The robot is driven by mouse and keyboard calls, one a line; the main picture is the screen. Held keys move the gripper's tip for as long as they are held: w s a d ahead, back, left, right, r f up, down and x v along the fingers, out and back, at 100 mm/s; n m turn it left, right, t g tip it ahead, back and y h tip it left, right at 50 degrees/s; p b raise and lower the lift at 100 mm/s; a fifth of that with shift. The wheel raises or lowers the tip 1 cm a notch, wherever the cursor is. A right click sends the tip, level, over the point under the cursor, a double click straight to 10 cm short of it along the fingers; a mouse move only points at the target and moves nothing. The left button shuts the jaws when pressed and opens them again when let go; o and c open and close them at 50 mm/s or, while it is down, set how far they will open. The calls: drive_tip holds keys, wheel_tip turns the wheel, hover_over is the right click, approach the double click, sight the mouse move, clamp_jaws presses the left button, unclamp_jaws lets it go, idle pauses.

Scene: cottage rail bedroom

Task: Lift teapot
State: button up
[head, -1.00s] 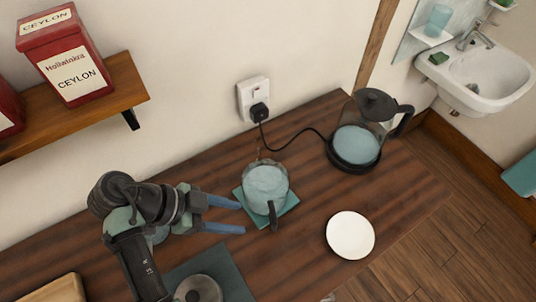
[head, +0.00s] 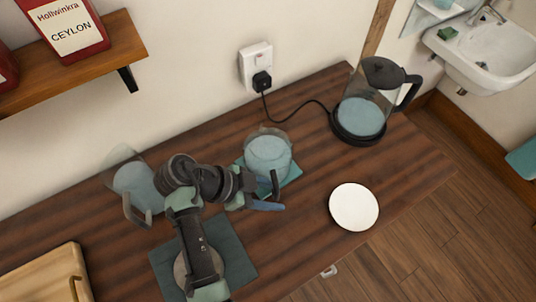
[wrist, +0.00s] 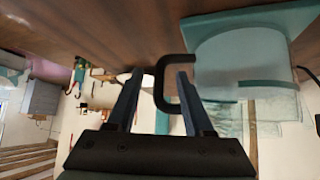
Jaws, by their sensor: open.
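A clear glass teapot (head: 267,153) with pale blue contents and a dark handle stands upright on a small teal mat (head: 292,183). My gripper (head: 266,203) is beside its handle in the head view. In the wrist view, my gripper (wrist: 160,74) is open, with the teapot's dark handle (wrist: 160,88) between its blue fingers. The teapot body (wrist: 240,62) shows to the right of the fingers. Whether a finger touches the handle I cannot tell.
A second glass vessel (head: 137,183) stands behind my arm at left. A corded kettle (head: 361,112) is at the back right. A white plate (head: 354,206) lies to the right. A larger teal mat (head: 235,258) is under my arm. A wooden board (head: 40,280) lies at front left.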

drive_tip(key=shift+x, duration=0.85)
clamp_jaws()
idle(0.7)
drive_tip(key=shift+r, duration=0.1)
